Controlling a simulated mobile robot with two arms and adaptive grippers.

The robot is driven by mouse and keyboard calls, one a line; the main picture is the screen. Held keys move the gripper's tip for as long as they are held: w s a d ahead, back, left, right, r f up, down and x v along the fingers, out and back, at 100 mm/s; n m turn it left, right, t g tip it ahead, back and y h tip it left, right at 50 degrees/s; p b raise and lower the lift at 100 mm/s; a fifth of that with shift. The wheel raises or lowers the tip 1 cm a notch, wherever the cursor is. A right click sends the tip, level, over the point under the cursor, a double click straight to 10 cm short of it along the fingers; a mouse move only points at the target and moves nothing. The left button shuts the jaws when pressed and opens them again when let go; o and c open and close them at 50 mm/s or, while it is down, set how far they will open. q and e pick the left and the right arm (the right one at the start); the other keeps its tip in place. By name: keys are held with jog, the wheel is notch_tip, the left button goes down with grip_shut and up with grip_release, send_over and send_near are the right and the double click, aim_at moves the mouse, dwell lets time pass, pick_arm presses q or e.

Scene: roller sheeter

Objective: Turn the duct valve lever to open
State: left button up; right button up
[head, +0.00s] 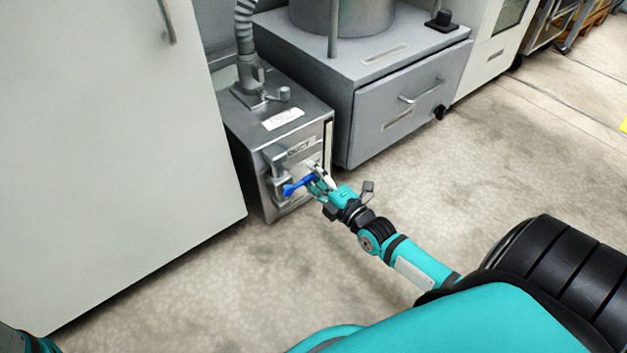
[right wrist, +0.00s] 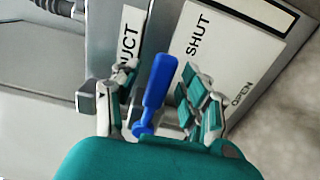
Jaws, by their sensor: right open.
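The duct valve lever (head: 297,186) is a blue handle on the front of a grey metal box (head: 250,165) on the floor. In the right wrist view the blue lever (right wrist: 157,88) stands between the two fingers of my right gripper (right wrist: 161,75). The gripper is open, with a visible gap on each side of the lever. The lever points up toward the word SHUT on the white label plate (right wrist: 225,38); OPEN is printed farther right and lower. In the head view my right gripper (head: 316,178) is at the box front. My left gripper is out of view.
A tall white cabinet (head: 110,150) stands left of the box. A grey drawer unit (head: 400,110) with a handle stands to the right, behind it. A ribbed hose (head: 244,35) rises from the box top. The floor (head: 500,160) in front is clear.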

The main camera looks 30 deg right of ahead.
jog(key=shift+w, duration=0.2)
jog(key=shift+c, duration=0.2)
grip_shut()
